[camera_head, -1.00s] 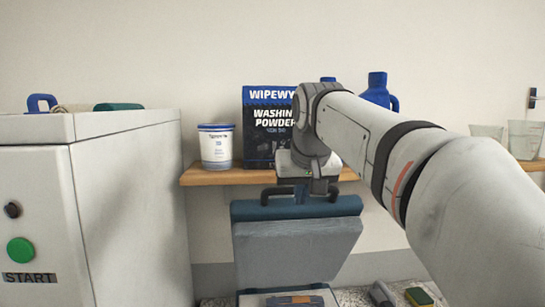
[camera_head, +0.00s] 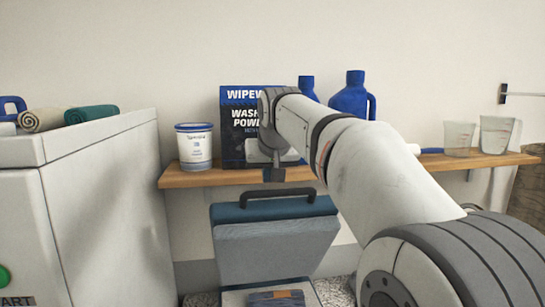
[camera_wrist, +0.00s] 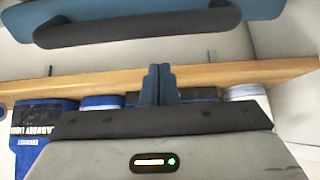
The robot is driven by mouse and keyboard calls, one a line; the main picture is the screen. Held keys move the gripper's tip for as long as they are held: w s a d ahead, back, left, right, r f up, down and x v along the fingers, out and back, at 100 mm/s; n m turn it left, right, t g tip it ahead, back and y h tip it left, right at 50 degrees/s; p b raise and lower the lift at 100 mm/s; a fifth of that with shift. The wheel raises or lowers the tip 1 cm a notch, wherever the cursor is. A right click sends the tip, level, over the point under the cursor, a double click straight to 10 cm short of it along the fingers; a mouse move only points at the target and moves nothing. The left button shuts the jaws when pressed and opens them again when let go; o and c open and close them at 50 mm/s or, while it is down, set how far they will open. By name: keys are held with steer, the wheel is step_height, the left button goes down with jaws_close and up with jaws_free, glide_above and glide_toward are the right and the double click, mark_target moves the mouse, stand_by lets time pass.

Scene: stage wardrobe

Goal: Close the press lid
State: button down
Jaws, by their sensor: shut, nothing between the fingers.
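The press lid (camera_head: 275,248) stands raised and tilted open in the head view, teal on top with a grey padded inner face. Its black bar handle (camera_head: 268,195) runs along the upper edge and also shows across the top of the wrist view (camera_wrist: 135,28). Below the lid, a folded blue cloth (camera_head: 275,298) lies on the press bed, cut off by the frame. My gripper (camera_head: 274,174) is just above the handle in the head view. In the wrist view its dark blue fingers (camera_wrist: 158,80) are together and empty, with a visible gap to the handle.
A wooden shelf (camera_head: 380,176) behind the press holds a washing powder box (camera_head: 236,150), a white tub (camera_head: 194,148), blue bottles (camera_head: 350,98) and clear beakers (camera_head: 497,134). A white machine (camera_head: 100,215) with rolled towels (camera_head: 92,114) stands at left.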

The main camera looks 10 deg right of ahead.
steer(key=s, duration=0.2)
steer(key=shift+s, duration=0.4)
steer(key=shift+s+f, duration=0.15)
steer(key=shift+s, duration=0.15)
steer(key=shift+w+f, duration=0.1)
steer(key=shift+f, duration=0.1)
